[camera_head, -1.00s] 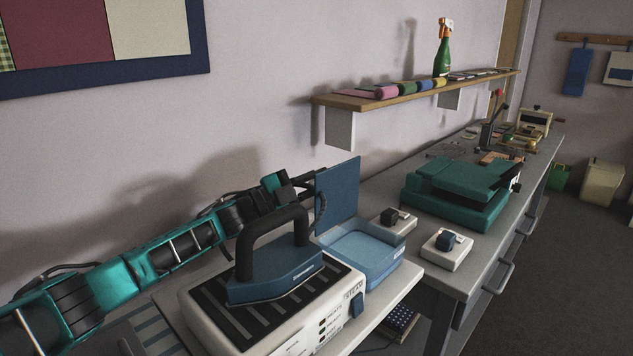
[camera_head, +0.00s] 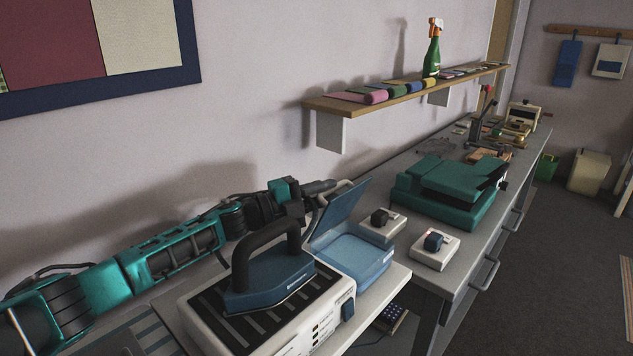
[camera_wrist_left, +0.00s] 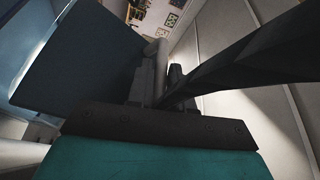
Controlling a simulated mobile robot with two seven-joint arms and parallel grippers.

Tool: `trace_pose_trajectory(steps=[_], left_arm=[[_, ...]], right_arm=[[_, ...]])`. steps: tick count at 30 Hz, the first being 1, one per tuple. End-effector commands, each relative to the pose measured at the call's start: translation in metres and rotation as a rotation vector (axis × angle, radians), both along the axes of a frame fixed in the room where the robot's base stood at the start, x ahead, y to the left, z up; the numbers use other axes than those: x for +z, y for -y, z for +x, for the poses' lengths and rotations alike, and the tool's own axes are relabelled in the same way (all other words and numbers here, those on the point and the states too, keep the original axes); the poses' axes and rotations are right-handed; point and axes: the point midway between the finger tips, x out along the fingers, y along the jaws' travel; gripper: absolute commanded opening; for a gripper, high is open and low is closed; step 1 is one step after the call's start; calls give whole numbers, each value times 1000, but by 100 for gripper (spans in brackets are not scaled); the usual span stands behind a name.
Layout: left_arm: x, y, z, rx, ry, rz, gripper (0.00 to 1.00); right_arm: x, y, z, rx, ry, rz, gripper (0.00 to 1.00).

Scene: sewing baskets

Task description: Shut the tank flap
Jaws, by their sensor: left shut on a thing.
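The tank flap (camera_head: 338,212) is a flat blue panel at the back-left side of the tank. It stands partly open, tilted over the tank toward the right. The tank (camera_head: 362,258) is a pale blue, see-through open box beside the steam iron's base. In the left wrist view the flap (camera_wrist_left: 85,62) fills the upper left, against the fingers (camera_wrist_left: 158,82). My right gripper is not in view.
A blue iron (camera_head: 270,278) with a tall black handle rests on the white base (camera_head: 330,318), close to my left arm. Two white switch boxes (camera_head: 435,250) and a green machine (camera_head: 450,190) stand on the bench to the right. A shelf (camera_head: 400,92) juts from the wall above.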

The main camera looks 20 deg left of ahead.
Motion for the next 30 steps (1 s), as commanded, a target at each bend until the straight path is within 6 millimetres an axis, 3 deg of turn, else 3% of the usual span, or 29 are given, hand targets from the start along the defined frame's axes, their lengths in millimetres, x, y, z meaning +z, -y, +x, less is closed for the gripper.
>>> trace_pose_trajectory(steps=[9, 26, 27, 30], left_arm=[[0, 17, -6, -7, 0, -10, 0], [0, 20, -7, -9, 2, -12, 0], [0, 20, -7, -9, 2, -12, 24], [0, 20, -6, -8, 2, -11, 33]], right_arm=[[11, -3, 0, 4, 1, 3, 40], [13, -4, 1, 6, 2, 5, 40], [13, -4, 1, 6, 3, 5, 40], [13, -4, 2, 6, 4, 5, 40]])
